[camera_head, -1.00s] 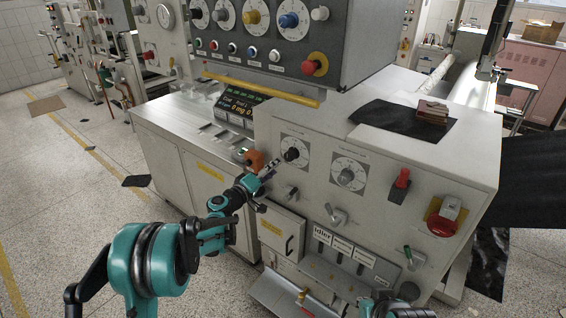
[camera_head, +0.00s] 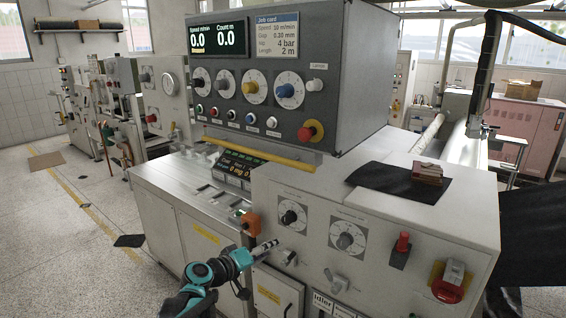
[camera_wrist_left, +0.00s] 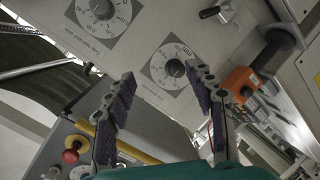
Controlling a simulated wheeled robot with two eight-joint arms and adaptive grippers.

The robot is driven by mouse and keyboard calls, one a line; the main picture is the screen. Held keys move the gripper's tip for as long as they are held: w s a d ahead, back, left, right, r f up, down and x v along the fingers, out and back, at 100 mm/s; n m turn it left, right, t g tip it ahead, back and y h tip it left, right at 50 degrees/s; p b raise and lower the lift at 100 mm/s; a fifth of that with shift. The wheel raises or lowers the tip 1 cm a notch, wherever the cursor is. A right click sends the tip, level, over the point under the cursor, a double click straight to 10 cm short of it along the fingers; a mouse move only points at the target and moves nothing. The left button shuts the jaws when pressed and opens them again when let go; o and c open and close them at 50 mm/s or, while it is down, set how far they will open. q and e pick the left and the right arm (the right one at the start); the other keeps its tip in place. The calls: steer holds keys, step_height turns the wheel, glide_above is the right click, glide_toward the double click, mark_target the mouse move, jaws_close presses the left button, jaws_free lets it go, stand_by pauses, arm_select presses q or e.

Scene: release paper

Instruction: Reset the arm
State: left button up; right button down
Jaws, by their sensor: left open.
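My left gripper (camera_head: 262,248) is in front of the machine's front panel, below and left of the left black dial (camera_head: 290,217). In the left wrist view its two fingers (camera_wrist_left: 168,95) are spread apart with nothing between them. Two dials face the fingers there, the nearer one (camera_wrist_left: 174,68) just beyond the gap. An orange part (camera_head: 250,222) sits just above the gripper in the head view and right of the fingers in the wrist view (camera_wrist_left: 240,80). My right gripper is not in view.
The control box (camera_head: 270,75) with knobs and a red stop button (camera_head: 306,133) overhangs the panel. A second dial (camera_head: 345,240), a red switch (camera_head: 402,246) and a red-and-yellow rotary switch (camera_head: 452,280) are to the right. The floor (camera_head: 60,240) at left is mostly clear.

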arm_select(q)
steer(key=s+a+f+m+g+y, duration=0.1)
steer(key=s+a+f+y, duration=0.1)
steer(key=s, duration=0.9)
steer(key=s+a+f+m+g+y, duration=0.1)
steer(key=s+a+f+g+y, duration=0.1)
steer(key=s+a, duration=0.4)
steer(key=s+a+f+m+g+y, duration=0.1)
steer(key=s+a+f+y, duration=0.3)
steer(key=s, duration=1.1)
steer(key=shift+s+a+g+y, duration=0.2)
steer(key=shift+s+g+y, duration=0.1)
steer(key=shift+y, duration=0.3)
